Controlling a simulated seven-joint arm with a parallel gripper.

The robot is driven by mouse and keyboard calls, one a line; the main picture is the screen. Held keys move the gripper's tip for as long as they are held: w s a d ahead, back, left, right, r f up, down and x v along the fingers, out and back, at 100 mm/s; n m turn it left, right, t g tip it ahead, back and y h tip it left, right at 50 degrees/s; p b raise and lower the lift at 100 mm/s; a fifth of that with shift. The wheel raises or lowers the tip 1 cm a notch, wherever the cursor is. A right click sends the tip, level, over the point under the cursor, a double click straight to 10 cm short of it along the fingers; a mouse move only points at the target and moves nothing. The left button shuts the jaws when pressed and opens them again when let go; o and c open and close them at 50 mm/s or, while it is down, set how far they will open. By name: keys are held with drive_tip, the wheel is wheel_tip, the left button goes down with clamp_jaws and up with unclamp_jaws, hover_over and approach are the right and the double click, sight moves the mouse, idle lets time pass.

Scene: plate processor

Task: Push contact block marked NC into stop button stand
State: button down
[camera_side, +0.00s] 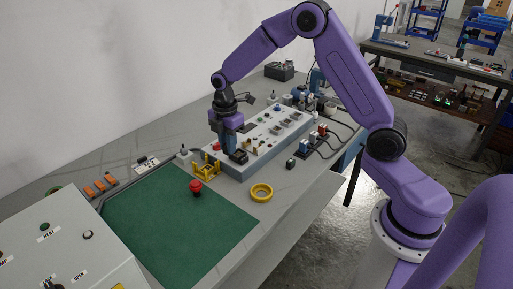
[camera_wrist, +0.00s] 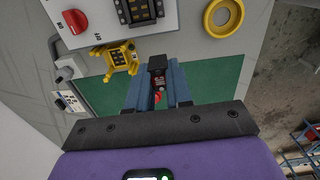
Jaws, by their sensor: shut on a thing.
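My gripper (camera_side: 228,150) points down over the near end of the grey panel box. In the wrist view its two blue fingers (camera_wrist: 157,100) are shut on a small black block with red on it, the contact block (camera_wrist: 157,64). The NC marking is too small to read. The side view does not show the block clearly. A yellow stand (camera_side: 207,169), seemingly the stop button stand, is beside the box at the edge of the green mat. It also shows in the wrist view (camera_wrist: 120,57), up and left of the held block and apart from it.
A red mushroom button (camera_side: 196,187) stands on the green mat (camera_side: 170,225). A yellow ring (camera_side: 261,192) lies right of it. The grey panel box (camera_side: 262,150) carries several controls. A black socket-like part (camera_wrist: 138,11) is close to the yellow stand. Much of the mat is clear.

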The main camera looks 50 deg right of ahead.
drive_tip(key=w+a+f, duration=0.2)
drive_tip(key=w, duration=0.7)
drive_tip(key=shift+a+f, duration=0.1)
drive_tip(key=shift+f, duration=2.95)
drive_tip(key=shift+f, duration=1.15)
drive_tip(key=c, duration=0.9)
unclamp_jaws()
drive_tip(key=shift+c, duration=0.2)
drive_tip(key=shift+r, duration=0.1)
